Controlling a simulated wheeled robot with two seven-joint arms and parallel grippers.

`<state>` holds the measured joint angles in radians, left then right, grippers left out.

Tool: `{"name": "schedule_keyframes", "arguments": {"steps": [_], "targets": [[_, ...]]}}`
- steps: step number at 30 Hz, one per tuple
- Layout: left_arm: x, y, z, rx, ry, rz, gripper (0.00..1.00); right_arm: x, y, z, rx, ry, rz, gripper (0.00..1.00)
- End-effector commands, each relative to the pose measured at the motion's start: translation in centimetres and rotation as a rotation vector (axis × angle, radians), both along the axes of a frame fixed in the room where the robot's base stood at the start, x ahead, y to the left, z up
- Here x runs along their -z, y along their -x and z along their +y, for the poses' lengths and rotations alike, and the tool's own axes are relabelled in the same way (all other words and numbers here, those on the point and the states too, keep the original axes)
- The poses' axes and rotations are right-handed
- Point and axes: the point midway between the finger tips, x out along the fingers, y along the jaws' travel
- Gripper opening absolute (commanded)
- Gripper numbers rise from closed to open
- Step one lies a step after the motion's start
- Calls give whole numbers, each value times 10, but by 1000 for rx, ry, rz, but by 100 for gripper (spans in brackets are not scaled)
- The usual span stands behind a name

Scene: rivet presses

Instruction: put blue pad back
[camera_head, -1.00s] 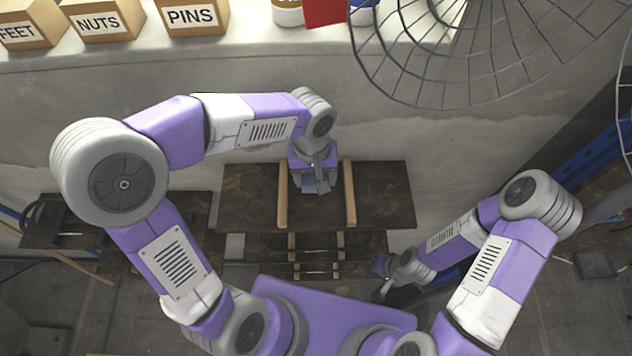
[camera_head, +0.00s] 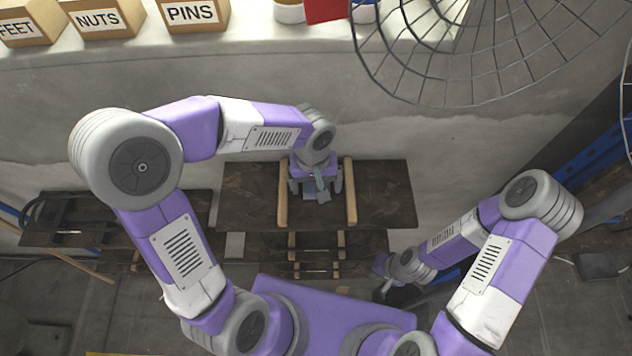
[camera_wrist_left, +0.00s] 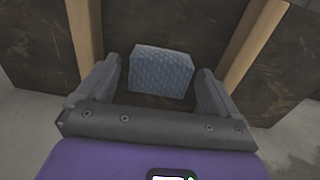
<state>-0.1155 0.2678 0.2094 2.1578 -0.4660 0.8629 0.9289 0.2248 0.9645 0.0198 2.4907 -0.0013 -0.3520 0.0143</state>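The blue pad (camera_wrist_left: 160,72) lies on the dark board between two wooden rails, and in the head view a bit of it (camera_head: 310,192) shows below my left gripper. My left gripper (camera_head: 315,194) is over the board between the rails. In the left wrist view my left gripper (camera_wrist_left: 158,85) has its fingers spread wide, one to each side of the pad, with gaps between them and the pad. My right gripper (camera_head: 383,282) is low at the right of the board, small in the picture, and its fingers cannot be made out.
The left wooden rail (camera_head: 283,195) and right wooden rail (camera_head: 350,192) flank the left gripper closely. The dark board (camera_head: 386,192) is bare to the right. Boxes labelled NUTS (camera_head: 103,20) and PINS (camera_head: 192,14) stand on the ledge behind. A wire cage (camera_head: 420,85) hangs at upper right.

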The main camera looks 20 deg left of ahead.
Motion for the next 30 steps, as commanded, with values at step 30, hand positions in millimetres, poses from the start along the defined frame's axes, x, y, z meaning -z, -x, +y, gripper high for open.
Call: {"name": "schedule_keyframes", "arguments": {"steps": [30], "targets": [[-121,2,5,0,1,-1,94,-12,0,0,0,0,0,0]]}}
